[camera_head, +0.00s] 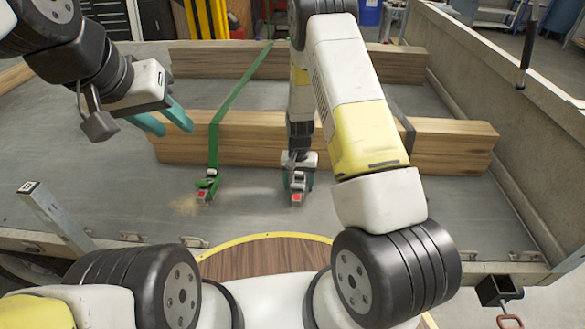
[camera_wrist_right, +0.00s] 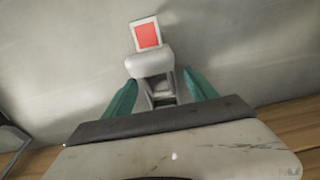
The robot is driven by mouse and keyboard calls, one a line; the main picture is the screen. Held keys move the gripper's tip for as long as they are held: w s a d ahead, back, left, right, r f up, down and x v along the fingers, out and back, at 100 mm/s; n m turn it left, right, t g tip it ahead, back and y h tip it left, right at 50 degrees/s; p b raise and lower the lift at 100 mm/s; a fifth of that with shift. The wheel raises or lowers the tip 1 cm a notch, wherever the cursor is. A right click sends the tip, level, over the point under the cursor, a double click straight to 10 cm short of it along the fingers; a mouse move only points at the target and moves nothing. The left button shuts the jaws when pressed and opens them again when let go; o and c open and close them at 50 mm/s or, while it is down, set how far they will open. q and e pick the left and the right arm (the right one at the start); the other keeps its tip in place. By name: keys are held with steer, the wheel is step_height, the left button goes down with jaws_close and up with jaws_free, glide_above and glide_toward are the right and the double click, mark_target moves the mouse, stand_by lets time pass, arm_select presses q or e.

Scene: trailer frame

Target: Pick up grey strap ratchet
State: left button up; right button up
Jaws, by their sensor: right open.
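The grey strap ratchet (camera_head: 297,186) lies on the trailer bed in front of the near beam, with a red-and-white label at its near end. In the right wrist view, the ratchet (camera_wrist_right: 151,64) extends between the teal fingers of my right gripper (camera_wrist_right: 160,92). The gripper is open around it, and contact cannot be told. In the head view my right gripper (camera_head: 299,176) is directly over the ratchet, partly hiding it. My left gripper (camera_head: 166,121) is raised at the left, near the near beam's left end, its two teal fingers apart and nothing between them.
A green strap with its ratchet (camera_head: 206,187) lies to the left of the grey one. Wooden beams (camera_head: 245,142) cross the bed behind the ratchets. The trailer's side wall (camera_head: 540,130) stands at the right. The grey bed (camera_head: 110,210) is clear at the front left.

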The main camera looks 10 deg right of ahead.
jaws_close()
steer(key=shift+r, duration=0.1)
